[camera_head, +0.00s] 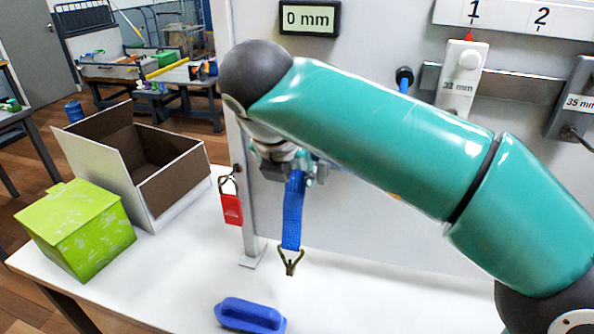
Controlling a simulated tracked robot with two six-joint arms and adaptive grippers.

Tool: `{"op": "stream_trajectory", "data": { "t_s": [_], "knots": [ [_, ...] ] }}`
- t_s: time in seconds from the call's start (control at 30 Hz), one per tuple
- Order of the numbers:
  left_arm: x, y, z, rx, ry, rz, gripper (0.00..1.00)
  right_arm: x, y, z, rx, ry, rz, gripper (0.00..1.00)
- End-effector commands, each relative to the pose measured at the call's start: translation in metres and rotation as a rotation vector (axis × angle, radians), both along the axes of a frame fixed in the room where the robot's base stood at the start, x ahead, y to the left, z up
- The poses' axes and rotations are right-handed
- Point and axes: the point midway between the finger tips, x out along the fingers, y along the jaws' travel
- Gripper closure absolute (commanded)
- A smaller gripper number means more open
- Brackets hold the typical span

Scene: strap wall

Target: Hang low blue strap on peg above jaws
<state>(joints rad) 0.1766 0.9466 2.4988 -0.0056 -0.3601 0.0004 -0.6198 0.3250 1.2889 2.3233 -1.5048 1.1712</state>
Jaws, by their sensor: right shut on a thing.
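A blue strap (293,215) hangs nearly upright below my right gripper (298,172), with a metal hook (290,262) at its lower end, above the white table. My right gripper is shut on the strap near its upper visible part; the arm partly hides the fingers. A dark round peg (404,75) stands out from the grey wall panel, up and right of the gripper. A short blue piece (404,87) shows just under the peg; the arm hides what is below. My left gripper is not in view.
A red tag (231,208) hangs on a hook at the panel's post. A blue handled block (249,315), a green box (75,230) and an open carton (180,195) stand on the white table (180,285).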

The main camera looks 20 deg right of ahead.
Motion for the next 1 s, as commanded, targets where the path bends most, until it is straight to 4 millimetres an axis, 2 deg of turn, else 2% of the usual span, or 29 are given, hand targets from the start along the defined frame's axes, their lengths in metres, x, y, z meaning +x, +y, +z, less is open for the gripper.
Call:
{"op": "stream_trajectory", "data": {
  "t_s": [0.4,0.43,0.57,0.6,1.0],
  "knots": [
    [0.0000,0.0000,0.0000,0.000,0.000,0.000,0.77,0.0000,0.0002,0.0007,0.000,-0.001,0.001,1.00],
    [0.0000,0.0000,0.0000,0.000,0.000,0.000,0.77,0.0000,0.0002,0.0007,0.000,-0.001,0.001,0.59],
    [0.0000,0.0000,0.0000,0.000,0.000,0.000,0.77,0.0000,0.0003,0.0006,0.000,-0.001,0.001,0.38],
    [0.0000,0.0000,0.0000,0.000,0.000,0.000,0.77,0.0000,0.0002,0.0005,0.000,-0.001,0.001,0.35],
    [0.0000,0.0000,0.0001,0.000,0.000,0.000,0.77,-0.0001,0.0002,0.0007,0.000,-0.001,0.001,0.35]
  ]
}}
